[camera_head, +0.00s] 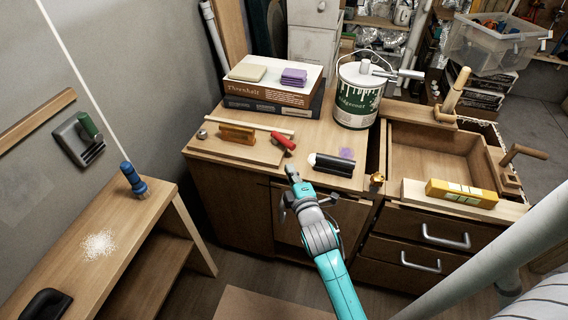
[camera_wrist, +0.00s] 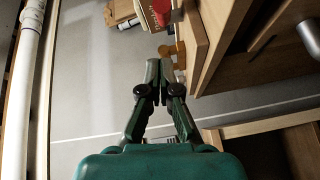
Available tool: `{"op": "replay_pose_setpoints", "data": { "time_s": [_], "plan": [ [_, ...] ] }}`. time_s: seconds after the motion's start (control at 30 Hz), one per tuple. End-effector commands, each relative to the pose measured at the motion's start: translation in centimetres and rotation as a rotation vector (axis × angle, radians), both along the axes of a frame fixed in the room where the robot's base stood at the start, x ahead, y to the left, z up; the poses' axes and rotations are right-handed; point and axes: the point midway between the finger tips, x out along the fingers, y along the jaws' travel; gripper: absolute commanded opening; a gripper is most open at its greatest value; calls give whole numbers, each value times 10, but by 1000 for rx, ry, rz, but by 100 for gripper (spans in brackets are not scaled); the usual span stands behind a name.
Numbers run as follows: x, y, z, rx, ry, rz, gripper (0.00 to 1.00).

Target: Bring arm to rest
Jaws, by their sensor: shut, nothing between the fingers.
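My teal arm reaches up from the bottom of the head view. My gripper (camera_head: 292,174) is in front of the wooden workbench (camera_head: 230,190), close to its front edge in the picture. In the wrist view my gripper (camera_wrist: 160,66) has its dark green fingers brought together, with nothing held between them. A cabinet side and a grey wall or floor area show beyond the fingers there. I cannot tell exactly how far the fingertips are from the bench edge.
A black-handled tool (camera_head: 333,164) and a red-handled tool (camera_head: 283,141) lie near the bench's front. A paint can (camera_head: 357,96) and stacked books (camera_head: 270,87) stand behind. A low table (camera_head: 130,215) is at left, and a pale pipe (camera_head: 500,248) crosses at right.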

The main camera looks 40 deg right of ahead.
Motion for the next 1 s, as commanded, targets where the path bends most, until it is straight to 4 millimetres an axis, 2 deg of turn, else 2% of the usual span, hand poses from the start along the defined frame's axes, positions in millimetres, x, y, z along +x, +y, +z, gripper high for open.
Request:
{"op": "replay_pose_setpoints", "data": {
  "time_s": [0.13,0.47,0.57,0.67,0.77,1.0],
  "plan": [
    [-12,2,1,-1,0,-1,0],
    [-15,4,1,1,-1,1,0],
    [-21,11,-4,22,-4,11,0],
    [-36,30,-16,83,-18,34,0],
    [-60,58,-31,179,-41,69,0],
    [-131,122,-55,452,-92,145,0]
  ]
}}
